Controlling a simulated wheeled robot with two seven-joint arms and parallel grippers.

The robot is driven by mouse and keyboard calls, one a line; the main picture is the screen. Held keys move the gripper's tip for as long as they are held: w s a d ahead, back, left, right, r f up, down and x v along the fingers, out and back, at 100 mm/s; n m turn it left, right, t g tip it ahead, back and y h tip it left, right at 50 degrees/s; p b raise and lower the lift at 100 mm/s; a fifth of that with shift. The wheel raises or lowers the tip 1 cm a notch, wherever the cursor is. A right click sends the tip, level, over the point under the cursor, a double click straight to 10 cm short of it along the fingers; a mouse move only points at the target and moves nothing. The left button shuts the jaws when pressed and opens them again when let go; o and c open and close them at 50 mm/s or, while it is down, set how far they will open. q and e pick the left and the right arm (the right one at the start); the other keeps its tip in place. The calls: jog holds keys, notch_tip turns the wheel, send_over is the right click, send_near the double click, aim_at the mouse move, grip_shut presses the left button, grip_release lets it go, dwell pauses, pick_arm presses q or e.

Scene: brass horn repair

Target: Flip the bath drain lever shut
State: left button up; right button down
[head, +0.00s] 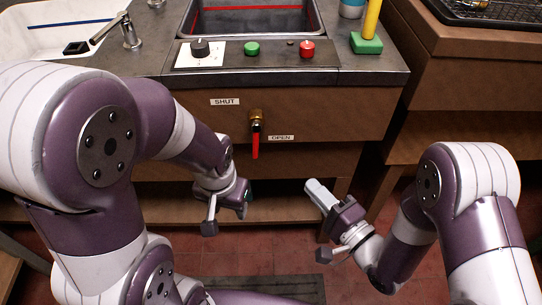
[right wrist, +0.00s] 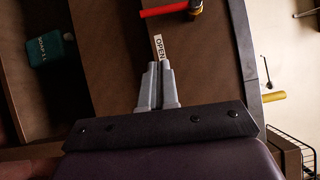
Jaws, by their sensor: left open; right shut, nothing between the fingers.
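The drain lever (head: 255,145) is a red handle on a brass valve (head: 256,119) on the brown cabinet front. The SHUT label (head: 225,101) is up and to the left. The red lever (right wrist: 163,9) and OPEN label (right wrist: 159,46) also show in the right wrist view. My right gripper (head: 311,186) is shut and empty, below and right of the lever, apart from it. Its closed fingertips (right wrist: 158,66) point toward the OPEN label. My left gripper (head: 243,207) is open, low and left of the lever; its fingers are partly hidden.
The bath (head: 255,22) is set in the bench above the valve. A black knob (head: 200,48), green button (head: 252,48) and red knob (head: 307,48) line its front. A yellow-handled green block (head: 367,42) stands right. A green soap bottle (right wrist: 53,47) sits on the shelf.

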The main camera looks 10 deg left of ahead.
aim_at(256, 143)
jog(key=s+a+b+x, duration=0.1)
jog(key=s+b+x, duration=0.1)
jog(key=x, duration=1)
jog(key=shift+w+a+b, duration=0.2)
jog(key=shift+a+b, duration=0.3)
jog(key=shift+a, duration=0.2)
jog(key=shift+r, duration=0.15)
